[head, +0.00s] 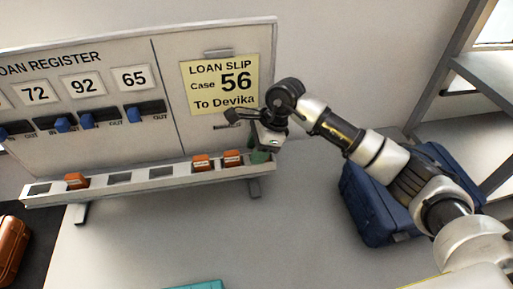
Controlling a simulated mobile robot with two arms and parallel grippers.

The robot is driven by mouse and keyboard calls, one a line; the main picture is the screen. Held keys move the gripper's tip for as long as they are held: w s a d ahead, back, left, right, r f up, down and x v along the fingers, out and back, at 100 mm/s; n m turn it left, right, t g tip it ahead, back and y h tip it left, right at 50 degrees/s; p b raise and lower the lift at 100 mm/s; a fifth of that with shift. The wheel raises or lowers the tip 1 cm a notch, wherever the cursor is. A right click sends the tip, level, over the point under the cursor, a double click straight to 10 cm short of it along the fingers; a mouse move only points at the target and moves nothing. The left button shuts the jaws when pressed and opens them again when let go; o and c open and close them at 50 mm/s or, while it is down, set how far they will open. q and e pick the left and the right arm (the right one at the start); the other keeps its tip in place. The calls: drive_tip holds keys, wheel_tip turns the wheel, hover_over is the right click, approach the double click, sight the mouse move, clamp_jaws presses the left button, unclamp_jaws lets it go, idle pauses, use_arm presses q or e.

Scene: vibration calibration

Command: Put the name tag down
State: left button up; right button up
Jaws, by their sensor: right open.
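Orange name tags stand in the slotted tray (150,181) below the board: one (76,181) near the left end and two side by side, (201,162) and (232,158), towards the right. My right gripper (264,146) is open, pointing down at the tray's right end. A small green piece (260,156) shows just below its fingers, at the last slot. The gripper partly hides it, and I cannot tell whether the fingers touch it or whether it is a name tag. My left gripper is not in view.
The loan register board (110,60) carries numbers, blue sliders and a yellow loan slip (222,84). A blue case (365,205) stands at right beside a grey shelf frame (440,90). A copper-coloured object (12,245) lies far left; a teal item (196,285) shows at the bottom edge.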

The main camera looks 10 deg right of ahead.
drive_tip(key=shift+r, duration=0.1)
drive_tip(key=b+v, duration=0.3)
drive_tip(key=v, duration=0.9)
drive_tip(key=shift+b, duration=0.4)
drive_tip(key=shift+s+d, duration=0.1)
